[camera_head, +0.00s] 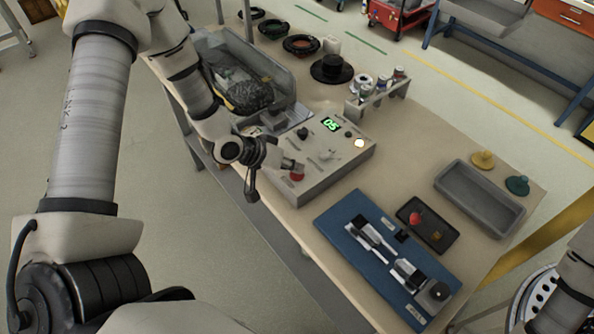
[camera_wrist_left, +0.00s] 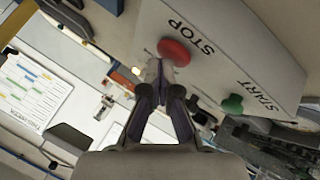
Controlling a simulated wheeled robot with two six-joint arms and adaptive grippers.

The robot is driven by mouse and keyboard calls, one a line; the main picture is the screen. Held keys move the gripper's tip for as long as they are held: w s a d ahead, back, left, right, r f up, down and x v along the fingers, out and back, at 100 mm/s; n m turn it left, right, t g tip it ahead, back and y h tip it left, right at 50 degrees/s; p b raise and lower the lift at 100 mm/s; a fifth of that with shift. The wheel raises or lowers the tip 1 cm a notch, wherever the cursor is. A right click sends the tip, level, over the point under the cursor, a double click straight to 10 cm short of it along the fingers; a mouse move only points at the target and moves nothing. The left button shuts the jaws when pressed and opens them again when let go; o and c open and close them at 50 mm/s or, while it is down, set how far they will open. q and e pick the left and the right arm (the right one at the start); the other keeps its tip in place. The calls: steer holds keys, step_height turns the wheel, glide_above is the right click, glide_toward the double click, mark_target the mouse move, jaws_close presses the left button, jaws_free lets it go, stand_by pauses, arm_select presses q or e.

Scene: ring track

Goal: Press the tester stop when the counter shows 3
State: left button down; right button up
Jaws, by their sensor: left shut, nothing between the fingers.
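The tester (camera_head: 335,173) is a pale box on the bench. Its lit green counter (camera_head: 331,125) appears to read 05. The red stop button (camera_head: 297,175) is on the tester's near side; it also shows in the left wrist view beside the word STOP (camera_wrist_left: 174,52). A green START button (camera_wrist_left: 232,104) is on the same face. My left gripper (camera_head: 288,164) is shut and empty, its fingertips right at the red button. In the left wrist view the closed fingertips (camera_wrist_left: 168,68) overlap the button's lower edge; I cannot tell whether they touch it.
A pale round lamp (camera_head: 359,143) glows on the tester. A grey bin with dark bags (camera_head: 285,60) stands behind my left arm. A blue fixture board (camera_head: 345,222), a small black tray (camera_head: 446,245) and a grey tray (camera_head: 449,180) lie to the right. A rack of small containers (camera_head: 383,97) stands behind.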

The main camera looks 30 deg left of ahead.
mark_target(294, 174)
arm_select(q)
steer(key=shift+r+p, duration=0.85)
steer(key=shift+r, duration=0.15)
step_height(294, 174, up, 5)
steer(key=p, duration=0.4)
stand_by(0.4)
